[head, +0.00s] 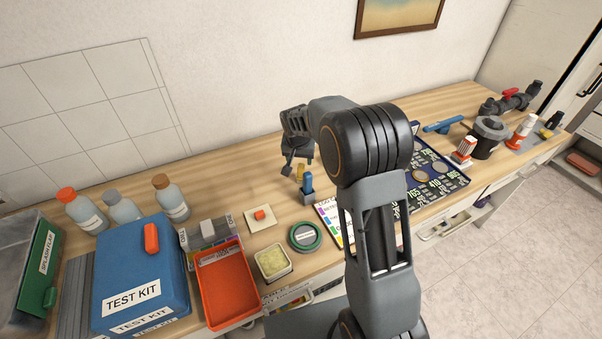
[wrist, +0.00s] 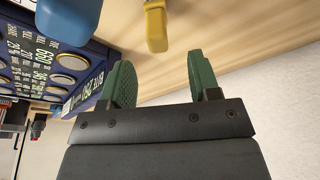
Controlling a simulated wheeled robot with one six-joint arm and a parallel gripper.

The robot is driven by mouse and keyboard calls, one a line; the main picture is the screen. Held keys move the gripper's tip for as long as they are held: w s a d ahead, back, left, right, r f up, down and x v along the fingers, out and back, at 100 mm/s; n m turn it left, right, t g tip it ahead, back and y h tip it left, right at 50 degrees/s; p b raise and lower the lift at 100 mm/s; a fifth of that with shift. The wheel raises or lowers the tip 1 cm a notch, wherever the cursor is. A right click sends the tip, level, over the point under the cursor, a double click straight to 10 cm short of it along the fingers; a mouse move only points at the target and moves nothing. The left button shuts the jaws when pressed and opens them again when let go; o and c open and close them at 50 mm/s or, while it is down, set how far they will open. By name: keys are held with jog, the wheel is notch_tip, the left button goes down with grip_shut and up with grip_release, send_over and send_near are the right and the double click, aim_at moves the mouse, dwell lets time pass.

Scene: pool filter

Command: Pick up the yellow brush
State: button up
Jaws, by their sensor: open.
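The yellow brush (head: 301,173) is small in the head view, just below my gripper (head: 299,164) and behind a blue upright thing. In the wrist view its yellow end (wrist: 155,28) shows at the top, beyond my gripper (wrist: 160,75) and roughly in line with the gap between the green finger pads. The pads are spread apart with nothing between them. The brush's other end is cut off by the frame's top edge, so its full shape is hidden.
The blue upright thing (head: 307,183) stands close to the brush; it also shows in the wrist view (wrist: 72,12). A dark blue board with numbers (head: 430,172) lies to the right. A round green-rimmed container (head: 305,236) and a white pad (head: 260,219) lie in front.

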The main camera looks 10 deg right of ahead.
aim_at(301, 165)
jog(key=shift+p+x, duration=0.9)
jog(key=shift+x, duration=2.65)
jog(key=shift+d, duration=0.15)
grip_shut()
